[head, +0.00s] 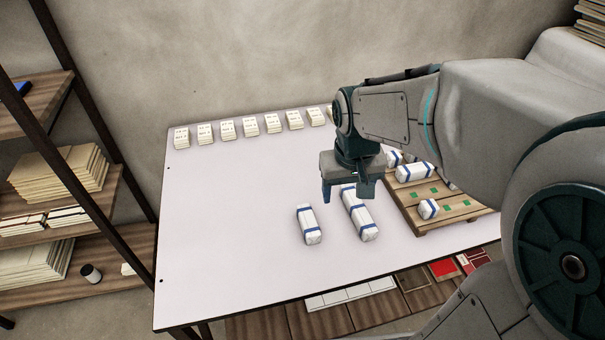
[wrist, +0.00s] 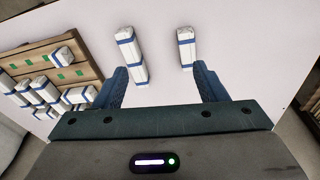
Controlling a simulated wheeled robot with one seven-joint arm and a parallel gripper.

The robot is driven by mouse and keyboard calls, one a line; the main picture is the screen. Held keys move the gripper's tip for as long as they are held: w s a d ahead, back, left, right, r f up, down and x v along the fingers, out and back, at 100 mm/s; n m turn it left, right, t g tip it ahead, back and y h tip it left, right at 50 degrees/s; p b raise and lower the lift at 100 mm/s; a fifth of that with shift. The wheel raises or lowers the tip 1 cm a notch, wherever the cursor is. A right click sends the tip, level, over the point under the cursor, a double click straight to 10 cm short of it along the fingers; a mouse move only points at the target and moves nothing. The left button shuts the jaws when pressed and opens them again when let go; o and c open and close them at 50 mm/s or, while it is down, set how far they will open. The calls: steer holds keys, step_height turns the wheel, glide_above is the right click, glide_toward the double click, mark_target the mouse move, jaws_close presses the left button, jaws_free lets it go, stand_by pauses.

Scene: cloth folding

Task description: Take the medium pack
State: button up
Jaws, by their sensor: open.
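Two white packs with blue bands lie loose on the white table. The longer pack (head: 361,220) is on the right in the head view and at left centre in the wrist view (wrist: 131,57). The other pack (head: 309,225) is shorter, looks medium in length, and shows at right centre in the wrist view (wrist: 186,50). My gripper (head: 346,192) is open and empty above the table, near the far ends of both packs. In the wrist view its fingers (wrist: 161,78) are wide apart, with both packs ahead of them. The gripper partly hides the longer pack's far end.
A wooden pallet (head: 462,211) with green marks holds several banded packs, including a short one (head: 428,209), right of the loose packs. Several labelled card stacks (head: 250,127) line the table's back edge. The table's left half (head: 220,220) is clear. A shelf (head: 60,280) stands left.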

steer(key=n+g+b, duration=0.1)
steer(key=g+b, duration=0.1)
glide_above(308, 219)
step_height(308, 219, down, 9)
step_height(308, 219, down, 14)
steer(key=shift+f, duration=0.2)
steer(key=c, duration=1.1)
